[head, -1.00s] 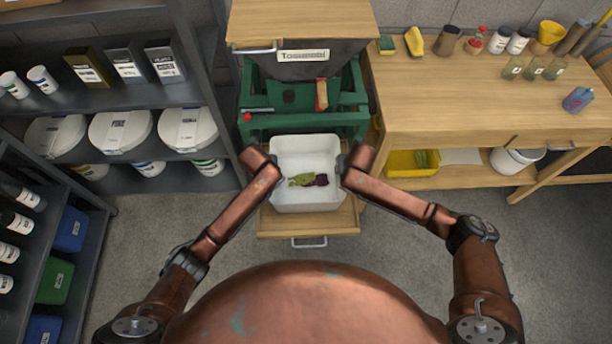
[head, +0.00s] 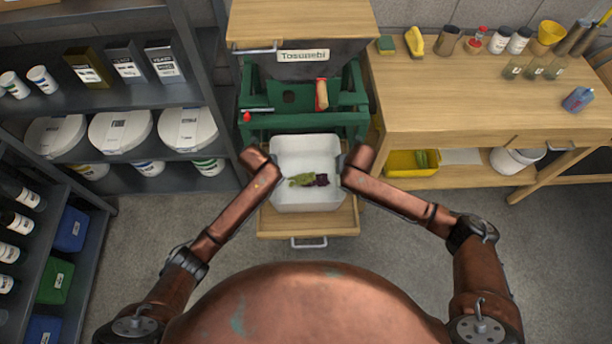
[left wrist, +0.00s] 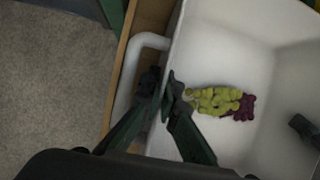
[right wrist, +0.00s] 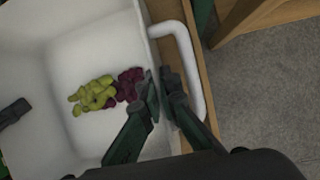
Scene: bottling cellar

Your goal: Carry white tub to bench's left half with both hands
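The white tub (head: 284,149) sits over a pulled-out wooden drawer or board, with green and dark purple grapes (head: 308,180) inside. My left gripper (left wrist: 163,84) is at the tub's left wall, one finger inside and one between wall and white handle (left wrist: 127,85). It is closed in on the wall. My right gripper (right wrist: 160,84) pinches the right wall the same way, beside the other handle (right wrist: 188,65). In the head view the fingertips are mostly hidden by my arms. The wooden bench (head: 450,105) is to the right; the front of its left half is bare.
A green sponge (head: 386,45), yellow scoop (head: 414,42) and dark cup (head: 447,40) stand along the bench's back left. Glasses (head: 534,68) and a blue item (head: 578,99) are farther right. A green frame (head: 352,118) stands just behind the tub. Shelves fill the left.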

